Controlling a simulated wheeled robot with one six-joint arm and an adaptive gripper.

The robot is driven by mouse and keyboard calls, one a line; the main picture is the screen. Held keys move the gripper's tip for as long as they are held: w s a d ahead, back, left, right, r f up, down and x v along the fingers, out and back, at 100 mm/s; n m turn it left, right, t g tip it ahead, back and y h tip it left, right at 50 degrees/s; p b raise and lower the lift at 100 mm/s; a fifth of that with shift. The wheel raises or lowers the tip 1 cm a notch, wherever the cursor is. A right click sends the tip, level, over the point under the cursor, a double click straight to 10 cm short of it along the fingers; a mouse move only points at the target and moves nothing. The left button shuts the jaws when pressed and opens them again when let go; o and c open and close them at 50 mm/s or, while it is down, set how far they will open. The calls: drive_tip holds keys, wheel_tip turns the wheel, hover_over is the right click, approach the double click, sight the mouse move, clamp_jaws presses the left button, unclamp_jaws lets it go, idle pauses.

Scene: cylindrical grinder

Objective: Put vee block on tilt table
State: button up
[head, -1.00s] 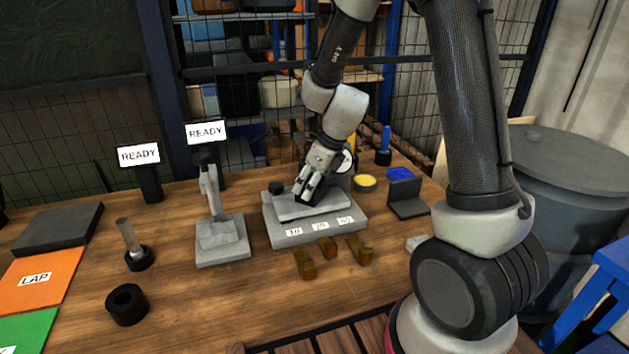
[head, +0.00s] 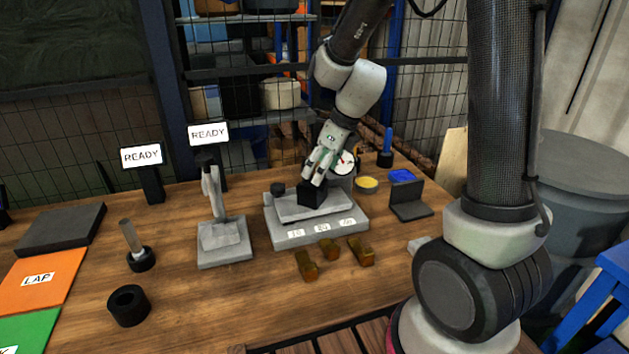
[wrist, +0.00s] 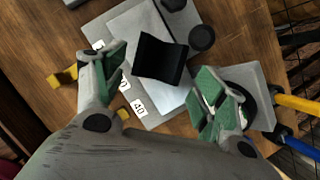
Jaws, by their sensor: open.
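The vee block is a black block (head: 312,194) resting on the plate of the tilt table (head: 285,212), a grey stepped unit with number labels on its front. The wrist view shows the vee block (wrist: 160,59) with its shallow groove, on the light plate of the tilt table (wrist: 128,22). My gripper (head: 318,172) is just above the block. In the wrist view my gripper (wrist: 158,88) has its green-padded fingers spread wide, one on each side and apart from the block.
Several brass pieces (head: 330,249) lie in front of the tilt table. A grey stand (head: 224,241) is on the left. A dial gauge (head: 345,162), yellow tin (head: 367,184) and dark angle plate (head: 409,203) are at the right. Bare wood lies at the front.

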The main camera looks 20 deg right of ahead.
drive_tip(key=s+d+r+n+h, duration=0.1)
drive_tip(key=s+d+r+n, duration=0.5)
drive_tip(key=s+r+n, duration=0.55)
drive_tip(key=s+d+r+n+h, duration=0.1)
drive_tip(key=s+d+n, duration=0.2)
drive_tip(key=s+n, duration=0.3)
drive_tip(key=s+d+r+n+t+h, duration=0.1)
drive_tip(key=s+d+n, duration=0.2)
drive_tip(key=s+n, duration=0.3)
drive_tip(key=n, duration=0.3)
drive_tip(key=shift+s+d+r, duration=0.15)
drive_tip(key=shift+s+r, duration=0.15)
drive_tip(key=shift+s, duration=0.05)
drive_tip(key=shift+n, duration=0.25)
